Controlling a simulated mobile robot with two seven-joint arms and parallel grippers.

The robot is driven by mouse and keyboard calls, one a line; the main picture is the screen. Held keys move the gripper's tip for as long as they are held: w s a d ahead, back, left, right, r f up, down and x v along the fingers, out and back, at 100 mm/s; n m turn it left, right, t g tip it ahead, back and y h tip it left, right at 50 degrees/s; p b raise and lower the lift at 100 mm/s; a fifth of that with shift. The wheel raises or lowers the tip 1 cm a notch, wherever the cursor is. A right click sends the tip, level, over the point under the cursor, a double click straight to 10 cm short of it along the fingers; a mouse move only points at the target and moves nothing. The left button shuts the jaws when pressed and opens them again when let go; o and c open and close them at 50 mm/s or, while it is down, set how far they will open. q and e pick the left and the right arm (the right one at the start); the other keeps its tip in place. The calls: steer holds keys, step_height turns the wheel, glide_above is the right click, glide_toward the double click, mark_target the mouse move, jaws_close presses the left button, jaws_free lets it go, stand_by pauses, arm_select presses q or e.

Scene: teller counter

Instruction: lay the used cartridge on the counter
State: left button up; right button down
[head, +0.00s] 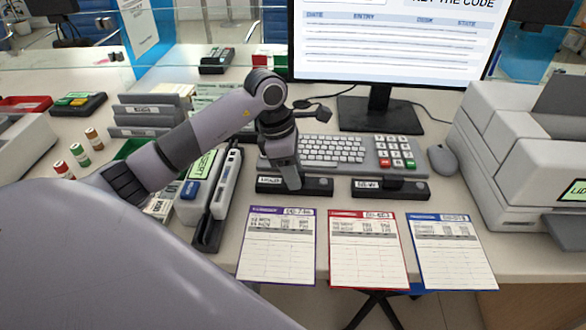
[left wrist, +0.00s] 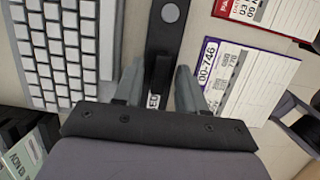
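No part in view is clearly marked as the used cartridge. My left gripper (head: 291,186) is pointed down over the left one of two low black labelled holders (head: 318,186) in front of the keyboard. In the left wrist view, my left gripper (left wrist: 159,82) has its fingers apart on either side of a narrow black upright block (left wrist: 160,72) on the black holder (left wrist: 173,38), with gaps at both sides. Whether this block is the cartridge I cannot tell. The counter (head: 308,218) shows bare between the holders and the forms. My right gripper is not in view.
A second black holder (head: 390,189) with a raised block stands to the right. Three forms, purple (head: 277,246), red (head: 367,249) and blue (head: 451,251), lie along the front edge. A keyboard (head: 335,149), mouse (head: 442,159), monitor (head: 390,45) and printer (head: 515,150) stand beyond and right.

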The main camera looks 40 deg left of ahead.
mark_target(279, 181)
arm_select(q)
steer(key=shift+r, duration=0.15)
steer(key=shift+a+r, duration=0.1)
steer(key=shift+r, duration=0.2)
steer(key=v, duration=1.1)
steer(key=shift+r, duration=0.2)
steer(key=shift+s, duration=0.1)
